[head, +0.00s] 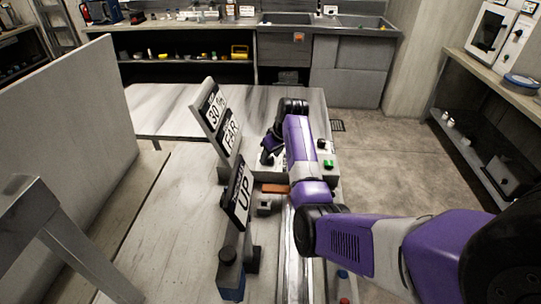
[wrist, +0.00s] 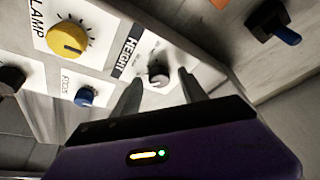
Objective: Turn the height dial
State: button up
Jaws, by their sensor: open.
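The height dial (wrist: 158,74) shows in the wrist view as a small round grey-black knob on a white plate, beside a black label reading HEIGHT (wrist: 128,58). My gripper (wrist: 160,84) is open, with one dark finger on each side of the dial in the picture. I cannot tell whether either finger touches it. In the head view, my gripper (head: 268,150) is at the far end of my purple arm, by the panel on the bench; the dial cannot be made out there.
In the wrist view, a yellow LAMP knob (wrist: 67,38), a blue FOCUS knob (wrist: 84,97) and a black knob (wrist: 12,78) are left of the dial. A black part with a blue tip (wrist: 280,30) is at upper right. In the head view, an upright UP sign (head: 240,195) stands left of my arm.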

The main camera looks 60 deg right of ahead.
jog(key=shift+f, duration=0.1)
grip_shut()
dwell(0.4)
jog(key=m+h+p, duration=0.1)
jog(key=m+p, duration=0.1)
jog(key=m, duration=0.2)
jog(key=shift+w+a+g+p, duration=0.1)
jog(key=shift+w+g+p, duration=0.05)
jog(key=shift+g+p, duration=0.2)
jog(key=m+g+h, duration=0.1)
jog(key=m, duration=0.1)
jog(key=m+g, duration=0.1)
jog(key=m, duration=0.2)
jog(key=shift+w+m+h, duration=0.1)
jog(key=shift+m+h, duration=0.2)
jog(key=shift+h, duration=0.1)
grip_release()
